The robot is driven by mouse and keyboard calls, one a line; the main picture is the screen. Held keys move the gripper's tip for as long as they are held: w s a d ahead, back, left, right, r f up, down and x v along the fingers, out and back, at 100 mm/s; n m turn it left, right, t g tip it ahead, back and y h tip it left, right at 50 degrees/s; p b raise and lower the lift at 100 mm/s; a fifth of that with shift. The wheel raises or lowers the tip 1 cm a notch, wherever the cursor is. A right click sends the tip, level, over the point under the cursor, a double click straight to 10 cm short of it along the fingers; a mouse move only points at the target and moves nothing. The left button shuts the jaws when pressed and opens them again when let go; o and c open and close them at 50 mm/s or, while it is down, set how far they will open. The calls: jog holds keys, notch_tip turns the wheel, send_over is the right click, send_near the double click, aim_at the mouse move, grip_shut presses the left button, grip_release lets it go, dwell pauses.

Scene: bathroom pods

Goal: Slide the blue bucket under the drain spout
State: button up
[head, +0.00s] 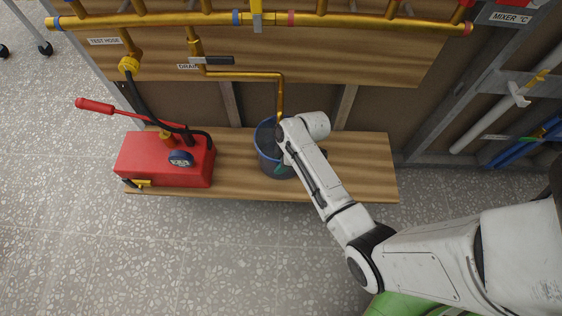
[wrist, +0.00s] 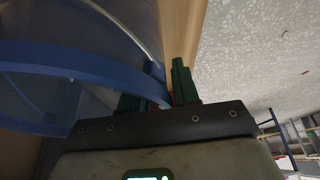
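The blue bucket (head: 268,158) stands upright on the wooden bench, right of the red pump. The drain spout (head: 280,108) is a brass pipe that comes down at the bucket's back right; its end is hidden near my wrist. My gripper (head: 284,168) is at the bucket's right side, with a green finger showing inside the rim. In the wrist view the blue rim (wrist: 75,85) passes over the left green finger and runs up to the right finger. My gripper (wrist: 158,92) straddles the bucket wall there. Whether both fingers press on it is unclear.
A red pump (head: 160,162) with a gauge and long handle stands on the bench (head: 365,165) to the left. A black hose runs from it to the brass pipework. The bench is bare right of the bucket. Wall pipes and the drain valve lever (head: 212,61) are behind.

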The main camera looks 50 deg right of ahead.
grip_shut()
dwell(0.4)
